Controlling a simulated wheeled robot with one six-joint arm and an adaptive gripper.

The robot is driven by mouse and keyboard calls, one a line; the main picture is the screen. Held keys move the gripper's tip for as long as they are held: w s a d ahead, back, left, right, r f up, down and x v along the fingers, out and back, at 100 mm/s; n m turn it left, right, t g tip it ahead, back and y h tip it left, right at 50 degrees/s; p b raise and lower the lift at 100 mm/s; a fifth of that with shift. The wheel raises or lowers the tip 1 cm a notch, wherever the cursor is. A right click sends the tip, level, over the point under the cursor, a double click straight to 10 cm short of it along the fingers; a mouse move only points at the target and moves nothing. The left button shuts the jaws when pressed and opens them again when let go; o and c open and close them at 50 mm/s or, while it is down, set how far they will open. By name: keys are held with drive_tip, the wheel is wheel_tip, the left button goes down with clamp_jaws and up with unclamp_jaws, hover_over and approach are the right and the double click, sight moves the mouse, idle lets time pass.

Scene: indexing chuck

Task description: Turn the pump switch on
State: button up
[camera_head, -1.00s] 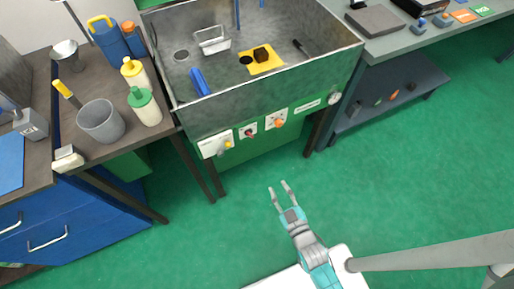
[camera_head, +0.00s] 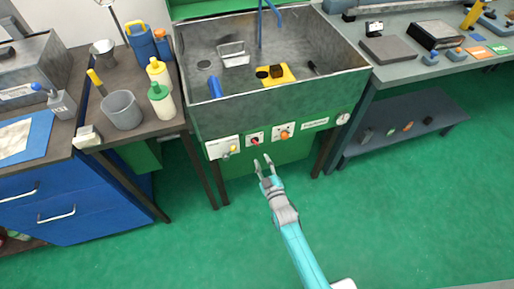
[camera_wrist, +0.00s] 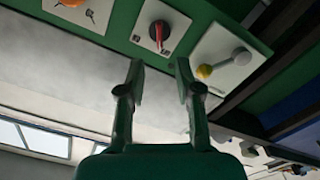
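The sink's front panel carries several controls on white plates. The middle one is a rotary switch with a red handle (camera_head: 254,141), and it also shows in the wrist view (camera_wrist: 160,33) on its white plate. I cannot read a label that names the pump switch. My gripper (camera_head: 263,160) is open and empty, just below and in front of this red switch in the head view. In the wrist view my two fingers (camera_wrist: 159,68) stand apart, pointing towards the red switch, with a visible gap before it.
Left of the switch is a plate with a yellow-ended lever (camera_head: 233,150); right of it is an orange knob (camera_head: 285,135). A round gauge (camera_head: 343,118) sits at the panel's right end. The grey sink (camera_head: 290,109) is above. The green floor in front is clear.

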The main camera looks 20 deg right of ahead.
sight(256, 142)
drive_tip(key=w, duration=0.7)
drive_tip(key=shift+w, duration=0.4)
clamp_jaws()
